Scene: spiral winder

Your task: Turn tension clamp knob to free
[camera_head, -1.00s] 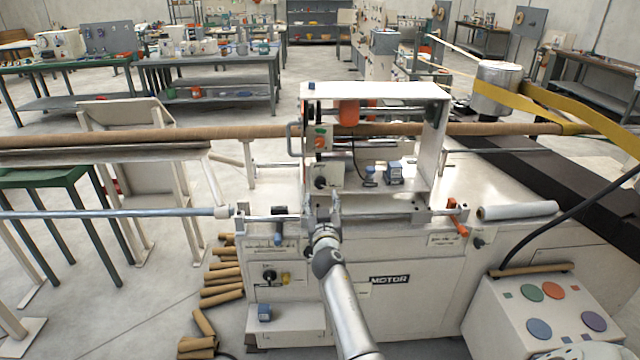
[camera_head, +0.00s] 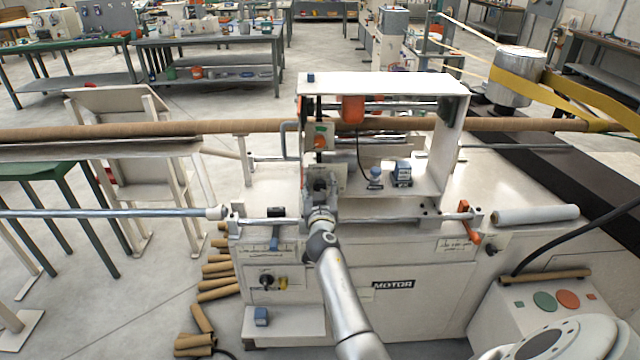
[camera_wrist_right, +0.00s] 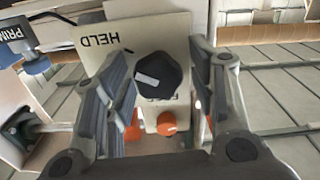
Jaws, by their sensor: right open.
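The tension clamp knob (camera_wrist_right: 160,76) is black with a white mark on its left side, on a pale plate (camera_wrist_right: 90,62) lettered HELD at upper left. Other lettering below the knob is mostly hidden. My right gripper (camera_wrist_right: 164,82) is open, with one finger on each side of the knob; I cannot tell whether they touch it. In the head view, my right gripper (camera_head: 321,194) is at the front left of the machine's white frame (camera_head: 385,84) and hides most of the knob. My left gripper is not in view.
An orange knob (camera_wrist_right: 167,124) sits just below the black one in the wrist view. In the head view, a long brown tube (camera_head: 120,131) crosses the machine. An orange-handled lever (camera_head: 466,220) and a white roll (camera_head: 535,215) are to the right.

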